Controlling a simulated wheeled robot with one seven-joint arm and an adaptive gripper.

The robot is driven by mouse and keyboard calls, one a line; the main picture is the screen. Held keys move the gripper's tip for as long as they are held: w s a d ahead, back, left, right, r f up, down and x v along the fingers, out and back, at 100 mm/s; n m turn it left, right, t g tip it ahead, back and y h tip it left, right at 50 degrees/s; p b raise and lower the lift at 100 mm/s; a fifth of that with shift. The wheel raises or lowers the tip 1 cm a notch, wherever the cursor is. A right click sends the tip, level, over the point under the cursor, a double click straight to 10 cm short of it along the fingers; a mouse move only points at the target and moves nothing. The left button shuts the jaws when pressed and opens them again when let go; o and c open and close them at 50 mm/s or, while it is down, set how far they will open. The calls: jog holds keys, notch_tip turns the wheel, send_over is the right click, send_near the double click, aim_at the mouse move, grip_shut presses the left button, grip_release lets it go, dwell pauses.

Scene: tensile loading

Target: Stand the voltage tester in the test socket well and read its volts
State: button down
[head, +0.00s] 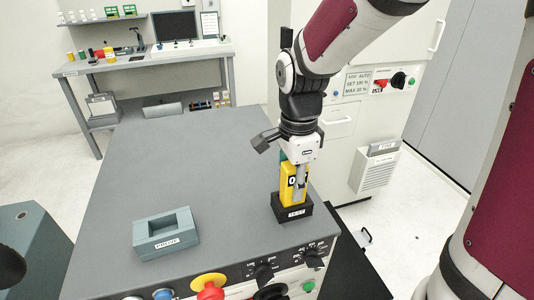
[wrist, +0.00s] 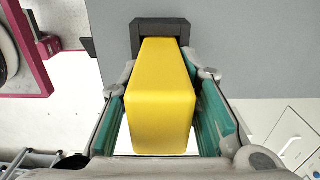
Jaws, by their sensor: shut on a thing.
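The yellow voltage tester (head: 291,190) stands upright with its lower end at the black test socket well (head: 292,208), near the right side of the grey bench top. My gripper (head: 296,165) is above the well and shut on the tester's upper part. In the wrist view the tester (wrist: 162,95) lies between the green finger pads of my gripper (wrist: 165,125), with the dark well (wrist: 160,27) at its far end. Part of a dark marking shows on the tester's face in the head view, but the fingers cover some of it and I cannot read a value.
A grey-blue holder labelled PROBE (head: 165,233) sits on the bench top (head: 190,160) to the left. Knobs and a red button (head: 210,291) line the front panel. A white cabinet (head: 385,110) stands behind on the right. The bench's middle is clear.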

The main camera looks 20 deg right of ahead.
jog(key=c, duration=1.2)
grip_release()
jog(key=shift+f, duration=0.1)
